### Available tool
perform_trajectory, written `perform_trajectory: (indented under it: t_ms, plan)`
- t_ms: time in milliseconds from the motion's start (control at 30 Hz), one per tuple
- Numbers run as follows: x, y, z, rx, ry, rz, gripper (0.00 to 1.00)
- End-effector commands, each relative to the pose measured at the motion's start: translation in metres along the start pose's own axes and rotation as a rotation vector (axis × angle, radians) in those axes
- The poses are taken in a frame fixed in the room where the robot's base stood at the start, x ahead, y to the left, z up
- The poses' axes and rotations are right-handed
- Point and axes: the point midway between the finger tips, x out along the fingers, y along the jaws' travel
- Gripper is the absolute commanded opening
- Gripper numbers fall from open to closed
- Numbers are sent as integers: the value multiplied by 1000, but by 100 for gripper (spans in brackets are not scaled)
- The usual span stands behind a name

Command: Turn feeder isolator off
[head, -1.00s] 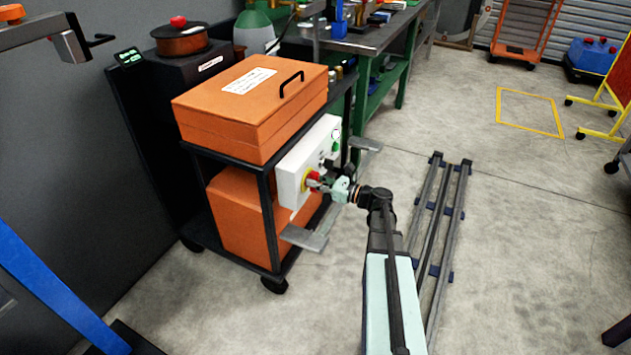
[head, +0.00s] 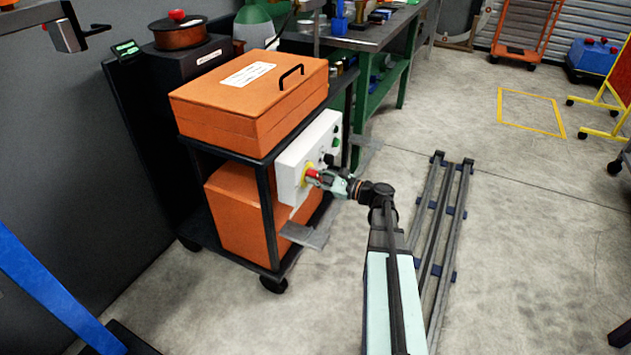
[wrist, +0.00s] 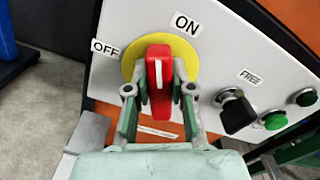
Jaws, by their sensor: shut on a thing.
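The feeder isolator's red handle (wrist: 158,82) stands out from a yellow disc (wrist: 184,60) on a white panel; a smaller view of the handle is in the head view (head: 313,175). The OFF label (wrist: 105,48) is at the disc's left and the ON label (wrist: 186,24) above it, a little right. The handle's white line points about straight up in the wrist view, between the labels and nearer ON. My gripper (wrist: 160,92) is shut on the handle, one finger on each side. The fingers hide part of the disc's lower edge.
A black key-like switch (wrist: 235,110) marked FREE and green buttons (wrist: 274,120) sit right of the isolator. The panel hangs on a black cart with an orange box (head: 250,95). A grey plate (head: 305,235) juts out below the panel.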

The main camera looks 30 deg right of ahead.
Motion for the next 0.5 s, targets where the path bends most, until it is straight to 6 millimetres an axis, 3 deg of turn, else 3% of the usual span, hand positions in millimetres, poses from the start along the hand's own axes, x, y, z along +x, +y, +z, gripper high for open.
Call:
perform_trajectory:
  t_ms: [500]
  plan:
    - [0,6,-5,-494,-1,-1,0]
